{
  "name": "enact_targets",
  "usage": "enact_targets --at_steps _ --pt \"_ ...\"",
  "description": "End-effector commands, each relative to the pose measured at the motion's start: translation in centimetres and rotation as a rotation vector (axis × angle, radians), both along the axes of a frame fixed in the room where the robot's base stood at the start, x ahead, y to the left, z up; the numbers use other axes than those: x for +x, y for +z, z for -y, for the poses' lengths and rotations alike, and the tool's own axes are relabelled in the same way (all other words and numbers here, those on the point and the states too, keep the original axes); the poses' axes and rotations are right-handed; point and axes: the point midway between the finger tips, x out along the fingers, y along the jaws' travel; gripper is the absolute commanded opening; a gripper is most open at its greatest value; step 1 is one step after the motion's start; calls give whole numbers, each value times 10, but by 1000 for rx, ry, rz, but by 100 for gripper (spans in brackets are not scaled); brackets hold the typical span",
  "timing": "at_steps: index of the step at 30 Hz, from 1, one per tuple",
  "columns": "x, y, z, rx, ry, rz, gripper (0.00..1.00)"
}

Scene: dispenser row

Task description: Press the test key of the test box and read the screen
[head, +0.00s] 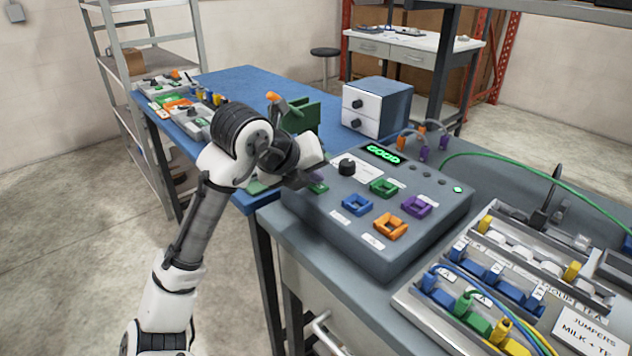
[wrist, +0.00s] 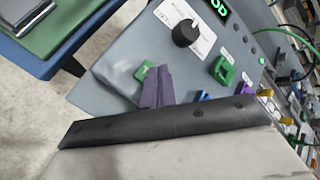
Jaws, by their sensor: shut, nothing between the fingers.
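The grey test box (head: 330,228) stands on the near bench. Its screen (head: 382,153) is lit with green letters that read GOOD. Part of the screen (wrist: 219,8) also shows in the wrist view. The green test key (head: 319,188) is at the box's left corner, and it shows in the wrist view (wrist: 146,70) partly behind the fingertips. My gripper (head: 311,178) is shut and empty, with its purple fingertips (wrist: 157,86) at the key. I cannot tell whether they touch it.
The box top has a black knob (head: 347,167) and several coloured sockets, including an orange one (head: 390,226). A tray (head: 420,306) of jumpers and cables is at the right. A blue table (head: 240,85) and a small drawer unit (head: 377,107) stand behind.

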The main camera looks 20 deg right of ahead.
Motion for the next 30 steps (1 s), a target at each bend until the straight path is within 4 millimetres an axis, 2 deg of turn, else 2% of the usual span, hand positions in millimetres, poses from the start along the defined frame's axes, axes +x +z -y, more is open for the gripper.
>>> enact_targets --at_steps 9,20,30 --pt "0 17 0 0 -1 -1 0" --pt "0 18 0 0 0 0 0" --pt "0 48 0 0 1 1 0"
